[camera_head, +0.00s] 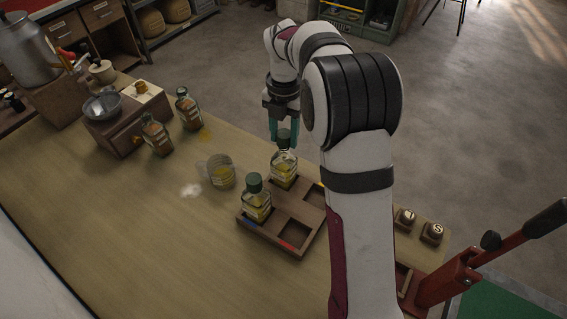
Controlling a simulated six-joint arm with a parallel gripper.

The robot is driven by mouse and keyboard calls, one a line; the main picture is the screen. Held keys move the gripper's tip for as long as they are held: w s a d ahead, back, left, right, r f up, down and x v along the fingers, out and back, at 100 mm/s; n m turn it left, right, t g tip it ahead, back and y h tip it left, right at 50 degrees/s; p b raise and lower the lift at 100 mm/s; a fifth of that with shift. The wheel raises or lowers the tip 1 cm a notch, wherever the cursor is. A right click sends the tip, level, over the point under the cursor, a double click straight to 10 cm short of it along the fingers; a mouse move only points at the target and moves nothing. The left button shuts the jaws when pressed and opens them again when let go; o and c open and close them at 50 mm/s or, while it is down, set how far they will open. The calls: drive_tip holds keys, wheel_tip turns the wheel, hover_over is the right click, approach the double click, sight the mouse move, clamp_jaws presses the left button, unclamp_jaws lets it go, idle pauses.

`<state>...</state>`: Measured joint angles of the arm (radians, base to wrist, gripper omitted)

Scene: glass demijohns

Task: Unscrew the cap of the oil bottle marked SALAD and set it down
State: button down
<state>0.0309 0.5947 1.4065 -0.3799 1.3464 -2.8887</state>
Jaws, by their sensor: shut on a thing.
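Two oil bottles with dark green caps and yellow contents stand in a wooden tray (275,246) with square compartments. My gripper (284,139) points down and is shut on the cap of the rear bottle (284,170). That bottle stands upright in a back compartment, and its cap is partly hidden between the fingers. The front bottle (257,207) stands upright in the left compartment, its green cap (254,183) on its neck. The labels are too small to read, so I cannot tell which bottle is marked SALAD. Whether the gripped cap is loose cannot be seen.
A glass jug (220,171) stands left of the tray, near a white patch (191,191). Two brown bottles (156,135) (188,109) stand farther back. A metal bowl (103,106) sits on a wooden box. A red lever press (447,278) is at right. The table's front left is clear.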

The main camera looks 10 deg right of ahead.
drive_tip(key=shift+r, duration=1.9)
drive_tip(key=a+f, duration=0.5)
drive_tip(key=a, duration=0.5)
approach(212, 212)
wheel_tip(212, 212, down, 6)
drive_tip(key=shift+f, duration=0.1)
drive_tip(key=shift+f, duration=0.55)
